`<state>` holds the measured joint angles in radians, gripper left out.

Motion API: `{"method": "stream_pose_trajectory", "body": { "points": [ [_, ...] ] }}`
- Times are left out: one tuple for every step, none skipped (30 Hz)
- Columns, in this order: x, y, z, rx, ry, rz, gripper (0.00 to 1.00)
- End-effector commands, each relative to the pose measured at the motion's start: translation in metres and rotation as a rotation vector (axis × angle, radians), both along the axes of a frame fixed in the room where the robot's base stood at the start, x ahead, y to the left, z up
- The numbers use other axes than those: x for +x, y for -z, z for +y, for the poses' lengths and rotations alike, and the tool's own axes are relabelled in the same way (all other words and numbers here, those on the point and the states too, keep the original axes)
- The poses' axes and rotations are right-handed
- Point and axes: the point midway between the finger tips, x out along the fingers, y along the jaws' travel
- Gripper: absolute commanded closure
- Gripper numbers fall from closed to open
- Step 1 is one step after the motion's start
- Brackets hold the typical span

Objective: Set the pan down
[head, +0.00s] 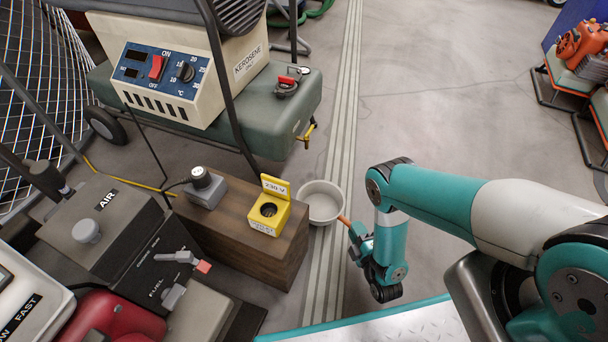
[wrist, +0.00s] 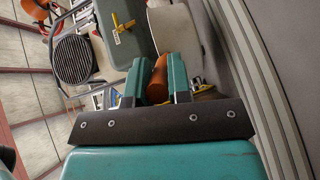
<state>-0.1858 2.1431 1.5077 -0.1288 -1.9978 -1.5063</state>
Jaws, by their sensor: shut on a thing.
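The pan (head: 321,204) is a round, pale, empty pan with an orange-brown handle (head: 345,220). In the head view it is just right of the wooden block's end, over the striped floor strip. My gripper (head: 352,229) is shut on the handle, right of the pan. In the wrist view the handle (wrist: 158,82) lies between the two teal fingers (wrist: 157,92), and the pale pan (wrist: 176,34) shows beyond them. The pan looks about level. I cannot tell how far it is above the floor.
A wooden block (head: 225,232) with a yellow 230 V socket (head: 268,210) stands close left of the pan. A heater with a green tank (head: 215,118) and a yellow tap (head: 306,134) is behind. Open floor (head: 450,100) lies behind my arm. Orange-engined machines (head: 578,45) stand far right.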

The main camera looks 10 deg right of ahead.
Motion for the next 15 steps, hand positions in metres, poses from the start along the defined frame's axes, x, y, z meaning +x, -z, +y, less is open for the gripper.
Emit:
{"method": "stream_pose_trajectory", "body": {
  "points": [
    [0.002, 0.006, 0.001, 0.001, -0.003, -0.004, 1.00],
    [0.005, 0.008, 0.002, 0.001, -0.004, -0.005, 1.00],
    [0.011, 0.009, 0.004, 0.001, -0.006, -0.006, 1.00],
    [0.016, 0.010, 0.006, 0.001, -0.007, -0.006, 1.00],
    [0.021, 0.011, 0.007, 0.001, -0.009, -0.008, 1.00],
    [0.031, 0.010, 0.009, 0.001, -0.009, -0.010, 1.00],
    [0.040, 0.009, 0.011, 0.001, -0.011, -0.009, 1.00],
    [0.049, 0.008, 0.013, 0.001, -0.011, -0.010, 1.00],
    [0.060, 0.008, 0.015, 0.001, -0.012, -0.010, 1.00],
    [0.068, 0.008, 0.016, 0.001, -0.013, -0.009, 1.00],
    [0.077, 0.008, 0.018, 0.001, -0.013, -0.009, 1.00],
    [0.088, 0.009, 0.019, 0.001, -0.012, -0.010, 1.00],
    [0.097, 0.009, 0.020, 0.001, -0.013, -0.009, 1.00],
    [0.105, 0.008, 0.021, 0.001, -0.013, -0.009, 1.00],
    [0.116, 0.009, 0.023, 0.002, -0.012, -0.010, 1.00]
  ]
}}
